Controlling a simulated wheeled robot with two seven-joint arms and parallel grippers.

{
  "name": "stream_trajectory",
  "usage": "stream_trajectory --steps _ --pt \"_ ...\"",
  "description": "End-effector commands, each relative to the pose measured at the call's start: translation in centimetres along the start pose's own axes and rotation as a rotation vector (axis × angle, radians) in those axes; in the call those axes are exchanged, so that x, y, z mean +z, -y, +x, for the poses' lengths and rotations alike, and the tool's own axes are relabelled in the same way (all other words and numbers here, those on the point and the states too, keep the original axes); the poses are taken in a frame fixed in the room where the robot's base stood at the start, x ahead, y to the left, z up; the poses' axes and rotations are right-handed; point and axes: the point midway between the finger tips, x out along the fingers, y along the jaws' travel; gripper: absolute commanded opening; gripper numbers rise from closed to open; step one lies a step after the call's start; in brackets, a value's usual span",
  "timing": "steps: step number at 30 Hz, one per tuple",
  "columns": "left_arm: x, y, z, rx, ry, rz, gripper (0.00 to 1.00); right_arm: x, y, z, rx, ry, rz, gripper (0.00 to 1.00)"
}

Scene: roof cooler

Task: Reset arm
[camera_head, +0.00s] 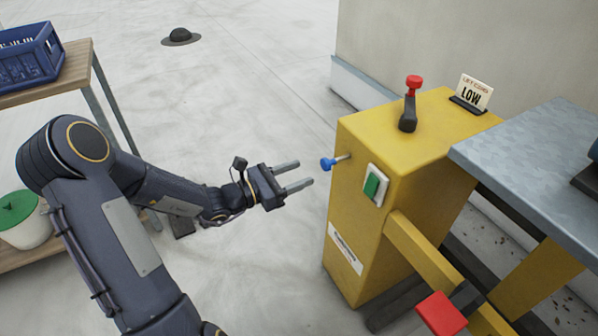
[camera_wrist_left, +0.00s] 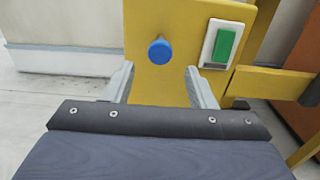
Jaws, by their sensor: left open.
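My left arm reaches in from the left in the head view. Its gripper (camera_head: 300,174) is open and empty, level with the side of a yellow machine (camera_head: 375,235) and short of it. A blue knob (camera_head: 327,164) on a thin metal stem sticks out of the machine's left face, just beyond the fingertips and apart from them. In the left wrist view the blue knob (camera_wrist_left: 160,51) appears beyond and between the two open fingers (camera_wrist_left: 160,84). A green switch (camera_head: 373,186) in a white frame is right of the knob. My right gripper is not in view.
A red pad (camera_head: 441,313) is at the lower front. A wooden shelf (camera_head: 75,72) holds a blue crate (camera_head: 30,60).

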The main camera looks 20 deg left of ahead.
Motion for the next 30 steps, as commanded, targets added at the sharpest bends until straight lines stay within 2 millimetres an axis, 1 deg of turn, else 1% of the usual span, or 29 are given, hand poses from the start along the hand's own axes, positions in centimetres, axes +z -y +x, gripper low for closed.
stream_trajectory --steps 5,8,11,14,15,17,18,20,21,24,27,30 --pt "0.0 0.0 0.0 0.000 0.000 0.001 0.51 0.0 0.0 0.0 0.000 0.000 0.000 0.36" --pt "0.5 0.7 0.1 -0.027 -0.007 0.034 0.51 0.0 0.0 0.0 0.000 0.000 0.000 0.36" --pt "2.0 3.6 0.2 -0.131 -0.038 0.167 0.51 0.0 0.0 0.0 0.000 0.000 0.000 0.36" --pt "3.9 8.6 -0.5 -0.314 -0.096 0.412 0.51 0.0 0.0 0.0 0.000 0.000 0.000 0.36" --pt "4.5 10.8 -1.2 -0.399 -0.123 0.534 0.51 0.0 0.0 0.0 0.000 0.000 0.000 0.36" --pt "5.0 13.8 -2.8 -0.522 -0.166 0.722 0.51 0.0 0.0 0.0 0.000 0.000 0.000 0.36" --pt "5.2 15.5 -4.0 -0.600 -0.193 0.850 0.51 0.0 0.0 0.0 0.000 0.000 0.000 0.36" --pt "5.2 17.6 -6.0 -0.706 -0.234 1.035 0.51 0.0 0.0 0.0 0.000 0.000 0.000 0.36" --pt "5.1 18.6 -7.4 -0.769 -0.260 1.156 0.51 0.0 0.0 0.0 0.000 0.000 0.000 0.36" --pt "4.7 20.1 -10.6 -0.891 -0.320 1.418 0.51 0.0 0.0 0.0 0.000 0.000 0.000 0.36" --pt "4.4 20.5 -13.2 -0.971 -0.369 1.623 0.51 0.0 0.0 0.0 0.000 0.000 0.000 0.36" --pt "4.2 20.4 -15.2 -1.025 -0.412 1.793 0.51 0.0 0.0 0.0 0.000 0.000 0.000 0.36"
